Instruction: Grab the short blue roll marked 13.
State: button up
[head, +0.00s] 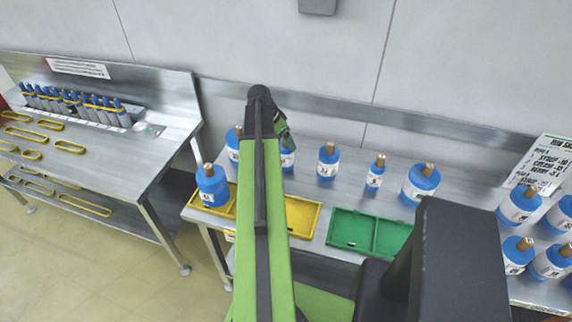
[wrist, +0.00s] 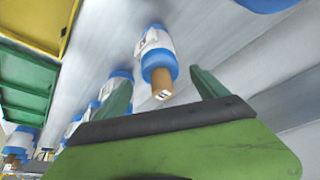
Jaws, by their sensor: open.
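My gripper (head: 284,134) is open at the end of my raised green arm, above a blue roll (head: 288,160) with a white label, partly hidden by it. In the wrist view, a blue roll (wrist: 154,45) with a brown core lies ahead of the gap between my two green fingers (wrist: 165,92), not touched by them. It seems to be that same roll. The mark on its core end is small, and I cannot tell surely that it reads 13. Another blue roll (head: 328,163) stands just to its right, with a label too small to read surely.
More blue rolls stand on the steel bench: one at the left front (head: 212,188), a slim one (head: 375,173), a wide one (head: 420,186) and several at the right. A yellow tray (head: 303,216) and a green tray (head: 352,230) lie at the front edge. A wall rail runs behind.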

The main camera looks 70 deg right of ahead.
jog(key=shift+s+d+f, duration=0.1)
jog(key=shift+f, duration=0.25)
jog(key=b+x, duration=0.4)
jog(key=x, duration=0.1)
jog(key=shift+d, duration=0.25)
grip_shut()
